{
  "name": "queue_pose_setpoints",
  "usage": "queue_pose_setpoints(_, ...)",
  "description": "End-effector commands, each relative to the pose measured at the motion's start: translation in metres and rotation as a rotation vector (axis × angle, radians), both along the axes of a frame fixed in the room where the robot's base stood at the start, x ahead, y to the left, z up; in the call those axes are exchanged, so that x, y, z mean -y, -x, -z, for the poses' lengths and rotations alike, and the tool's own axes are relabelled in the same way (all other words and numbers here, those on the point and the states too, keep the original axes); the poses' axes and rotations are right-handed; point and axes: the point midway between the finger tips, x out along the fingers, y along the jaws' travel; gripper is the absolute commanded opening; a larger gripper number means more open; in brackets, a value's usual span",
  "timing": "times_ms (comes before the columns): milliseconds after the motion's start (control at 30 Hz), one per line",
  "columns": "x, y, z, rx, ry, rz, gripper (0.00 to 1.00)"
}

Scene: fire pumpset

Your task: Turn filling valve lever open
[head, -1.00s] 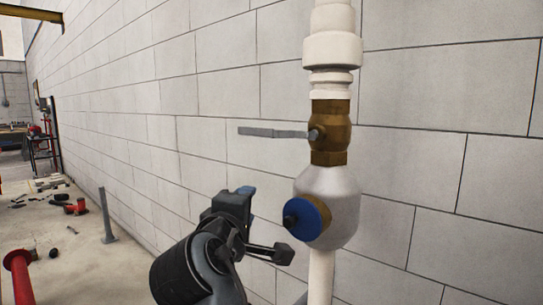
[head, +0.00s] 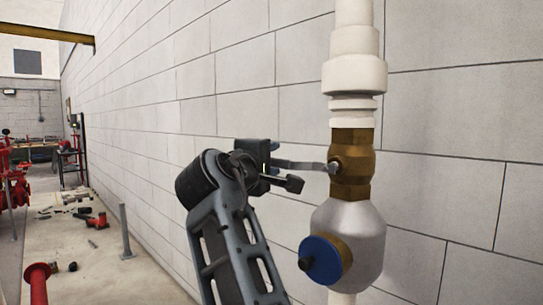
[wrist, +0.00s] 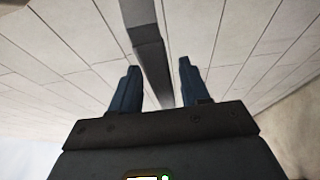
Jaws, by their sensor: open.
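The filling valve is a brass body (head: 352,165) on a vertical white pipe. Its grey lever (head: 305,165) points left from the valve, roughly horizontal. My gripper (head: 266,168) is at the lever's free left end in the head view and hides that end. In the wrist view, the lever (wrist: 150,60) runs down from the top edge between the two dark blue fingers of my gripper (wrist: 157,75). The fingers are open, with a visible gap on each side of the lever.
Below the valve is a silver fitting (head: 350,235) with a blue round cap (head: 322,260). A pale block wall (head: 440,110) stands close behind the pipe. At left, the floor holds a grey post (head: 126,232) and a red pipe piece (head: 38,277).

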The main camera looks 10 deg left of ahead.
Motion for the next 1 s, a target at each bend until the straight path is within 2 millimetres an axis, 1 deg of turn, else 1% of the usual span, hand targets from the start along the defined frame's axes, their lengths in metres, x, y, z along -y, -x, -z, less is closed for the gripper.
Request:
queue_pose_setpoints(100, 0.0024, -0.0065, 0.0004, -0.002, -0.001, 0.001, 0.46)
queue_pose_setpoints(367, 0.0025, -0.0076, 0.0009, -0.001, -0.001, 0.0, 0.46)
queue_pose_setpoints(833, 0.0022, -0.0073, 0.0003, 0.0, -0.001, 0.0, 0.02)
queue_pose_setpoints(867, 0.0022, -0.0073, 0.0003, 0.0, -0.001, 0.0, 0.0)
queue_pose_setpoints(1000, 0.0021, -0.0072, -0.0001, 0.001, 0.0, -0.001, 0.0)
